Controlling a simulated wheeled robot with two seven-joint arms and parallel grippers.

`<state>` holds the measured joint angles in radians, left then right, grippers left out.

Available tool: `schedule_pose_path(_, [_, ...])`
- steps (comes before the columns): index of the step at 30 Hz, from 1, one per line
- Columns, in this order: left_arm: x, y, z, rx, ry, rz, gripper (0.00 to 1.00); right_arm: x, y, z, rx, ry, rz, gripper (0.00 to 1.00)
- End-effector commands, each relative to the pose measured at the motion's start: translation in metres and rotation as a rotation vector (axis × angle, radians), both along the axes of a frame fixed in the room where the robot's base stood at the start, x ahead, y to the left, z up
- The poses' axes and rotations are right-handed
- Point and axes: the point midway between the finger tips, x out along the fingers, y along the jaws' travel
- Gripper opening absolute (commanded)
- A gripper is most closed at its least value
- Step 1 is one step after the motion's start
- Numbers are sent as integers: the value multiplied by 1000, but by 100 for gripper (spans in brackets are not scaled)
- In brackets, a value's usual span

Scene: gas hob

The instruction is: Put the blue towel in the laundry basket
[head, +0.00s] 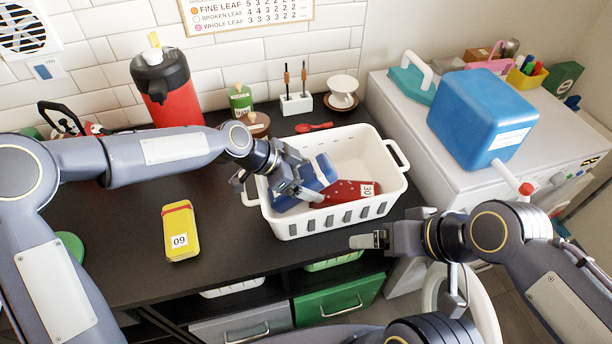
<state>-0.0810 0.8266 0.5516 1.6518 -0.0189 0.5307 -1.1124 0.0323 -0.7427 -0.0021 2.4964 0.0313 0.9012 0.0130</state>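The white laundry basket (335,220) stands on the dark counter with slotted walls and a handle at each end. The folded blue towel (325,168) lies inside its left half, partly hidden by my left gripper. A red spotted cloth (342,192) with a label reading 30 lies beside it in the basket. My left gripper (278,188) is over the basket's left end, at the towel, with its fingers spread apart. My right gripper (365,241) is in front of the basket's right corner, away from the towel; its finger gap does not show.
A red flask (166,88), a green bottle (240,101) and a white holder (296,103) stand behind. A blue canister (483,115) stands on the white appliance at right.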

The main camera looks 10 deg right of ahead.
Motion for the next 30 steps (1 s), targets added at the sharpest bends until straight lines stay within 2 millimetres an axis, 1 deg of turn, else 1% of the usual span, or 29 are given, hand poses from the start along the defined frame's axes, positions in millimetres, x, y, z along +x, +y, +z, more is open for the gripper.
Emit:
schedule_pose_path(1, [-5, 1, -10, 8, 20, -3, 87, 0, 0, -2, 0, 0, 0, 87])
schedule_pose_path(7, [-5, 1, -10, 8, 21, -3, 87, 0, 0, -2, 0, 0, 0, 87])
schedule_pose_path(11, [-5, 1, -3, 8, 22, -2, 87, 0, 0, 7, 0, 0, 0, 87])
schedule_pose_path(14, [-5, 1, 11, 8, 22, -2, 87, 0, 0, 22, 0, 0, 0, 87])
schedule_pose_path(15, [-3, 9, 11, 6, 18, 2, 87, 0, 0, 13, 0, -1, 0, 87])
schedule_pose_path(16, [-3, 14, 15, 6, 16, 2, 87, 0, 0, 12, 0, -1, 0, 87])
schedule_pose_path(24, [-2, 58, 63, 3, 10, 3, 87, 0, 0, 9, 0, 0, 0, 87])
schedule_pose_path(30, [-3, 79, 85, 3, 10, 1, 87, 0, 0, 9, 0, 0, 0, 87])
